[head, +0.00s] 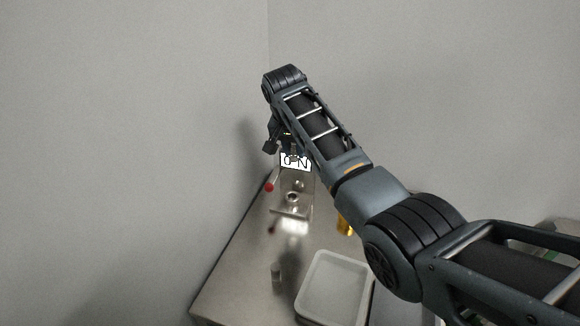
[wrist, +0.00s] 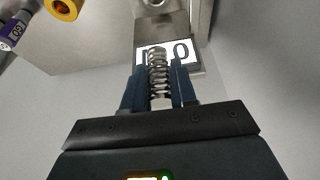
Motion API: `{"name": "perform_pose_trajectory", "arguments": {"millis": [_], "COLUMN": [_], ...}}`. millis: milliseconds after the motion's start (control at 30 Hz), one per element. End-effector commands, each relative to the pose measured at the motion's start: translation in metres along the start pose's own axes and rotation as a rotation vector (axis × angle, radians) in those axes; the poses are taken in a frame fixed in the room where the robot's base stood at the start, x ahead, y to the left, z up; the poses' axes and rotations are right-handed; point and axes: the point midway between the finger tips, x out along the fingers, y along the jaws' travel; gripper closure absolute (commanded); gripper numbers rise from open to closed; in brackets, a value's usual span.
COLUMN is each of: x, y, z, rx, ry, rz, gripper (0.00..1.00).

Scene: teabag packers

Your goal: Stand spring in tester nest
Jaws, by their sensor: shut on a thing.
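A metal coil spring (wrist: 158,75) is pinched upright in the picture between the two dark fingers of my gripper (wrist: 157,66) in the wrist view. The steel tester (head: 304,187) stands at the far end of the bench in the head view, with a white display (head: 296,161) reading 0 N and a red-knobbed lever (head: 269,187) at its left. A round metal part, seemingly the nest (head: 292,197), sits low on its front. My gripper (head: 284,145) is above the tester near the display; the spring is too small to make out there. In the wrist view the display (wrist: 182,52) lies behind the spring.
A yellow piece (head: 345,224) is partly hidden by my arm. Walls close off the left and back.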

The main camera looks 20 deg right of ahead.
Motion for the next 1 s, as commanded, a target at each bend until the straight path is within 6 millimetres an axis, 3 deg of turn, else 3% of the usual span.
{"name": "perform_pose_trajectory", "arguments": {"millis": [633,1000], "x": [0.055,0.06], "y": [0.0,0.0], "z": [0.023,0.025], "rx": [0.0,0.0], "ry": [0.0,0.0], "rz": [0.0,0.0], "gripper": [1.0,1.0]}}
